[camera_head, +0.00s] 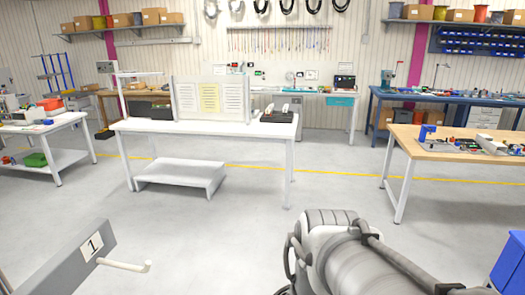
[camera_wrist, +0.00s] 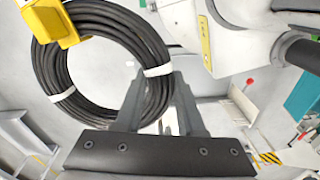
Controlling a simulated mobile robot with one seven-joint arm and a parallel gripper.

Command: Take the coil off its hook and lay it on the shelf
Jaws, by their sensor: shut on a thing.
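The coil (camera_wrist: 148,45) is a black cable ring with white ties and a yellow block-like piece (camera_wrist: 50,22) at its upper left in the wrist view. My gripper (camera_wrist: 165,85) is shut on the lower right part of the ring. The fingers hide part of it. In the head view a grey bar labelled 1, with a pale hook (camera_head: 125,265), stands at the lower left and its visible peg is bare. My gripper is not clearly seen in the head view. A wall shelf (camera_head: 130,28) with boxes is at the upper left, another (camera_head: 450,22) at the upper right.
A white bench (camera_head: 205,128) with panels and dark bins stands ahead, with a low white platform (camera_head: 180,174) beneath. A wooden-topped table (camera_head: 460,155) is at the right, a white table (camera_head: 45,127) at the left. A blue object (camera_head: 508,262) is at the lower right. The middle floor is clear.

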